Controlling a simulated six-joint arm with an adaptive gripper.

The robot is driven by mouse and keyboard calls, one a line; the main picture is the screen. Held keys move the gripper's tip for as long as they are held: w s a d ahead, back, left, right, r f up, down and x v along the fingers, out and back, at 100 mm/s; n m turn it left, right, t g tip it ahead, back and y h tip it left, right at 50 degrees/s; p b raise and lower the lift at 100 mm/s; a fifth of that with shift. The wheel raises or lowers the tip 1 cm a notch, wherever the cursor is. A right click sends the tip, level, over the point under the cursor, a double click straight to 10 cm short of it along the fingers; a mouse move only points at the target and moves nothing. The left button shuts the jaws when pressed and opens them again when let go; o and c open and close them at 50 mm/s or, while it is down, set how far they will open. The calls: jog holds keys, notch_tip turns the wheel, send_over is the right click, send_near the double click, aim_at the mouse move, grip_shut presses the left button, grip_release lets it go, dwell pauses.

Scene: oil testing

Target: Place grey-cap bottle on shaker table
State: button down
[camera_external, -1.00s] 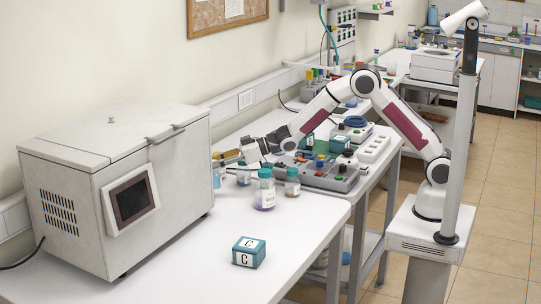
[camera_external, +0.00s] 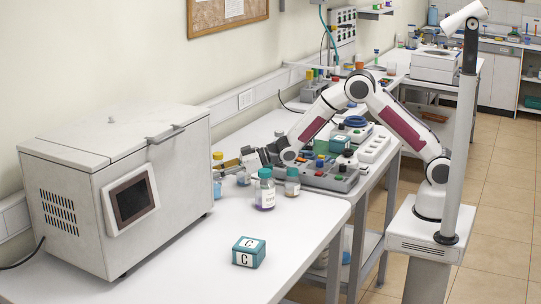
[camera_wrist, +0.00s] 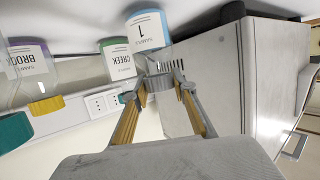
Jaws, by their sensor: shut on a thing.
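My gripper (camera_wrist: 160,88) is shut on the grey cap (camera_wrist: 158,84) of a bottle labelled "1" (camera_wrist: 150,32), which has bluish contents and appears upside down in the wrist view. In the external view my gripper (camera_external: 253,160) is among the bottles on the near bench, behind the teal-capped bottle. The held bottle is small and hard to make out there, and I cannot tell whether it touches the bench. I cannot tell for sure which device is the shaker table.
A teal-capped bottle (camera_external: 265,190) and a brownish one (camera_external: 292,184) stand close by. A large grey oven-like box (camera_external: 120,190) is at left. A block marked "C" (camera_external: 249,252) sits in front. A device with coloured knobs (camera_external: 342,186) is at right. The front bench is mostly clear.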

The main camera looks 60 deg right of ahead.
jog(key=c, duration=1.6)
grip_release()
jog(key=shift+f, duration=0.15)
jog(key=shift+c, duration=0.2)
jog(key=shift+r, duration=0.2)
jog(key=shift+v, duration=1.2)
notch_tip(320, 180, up, 8)
jog(key=s+d, duration=0.1)
jog(key=s, duration=0.1)
jog(key=shift+d, duration=0.2)
jog(key=shift+f, duration=0.15)
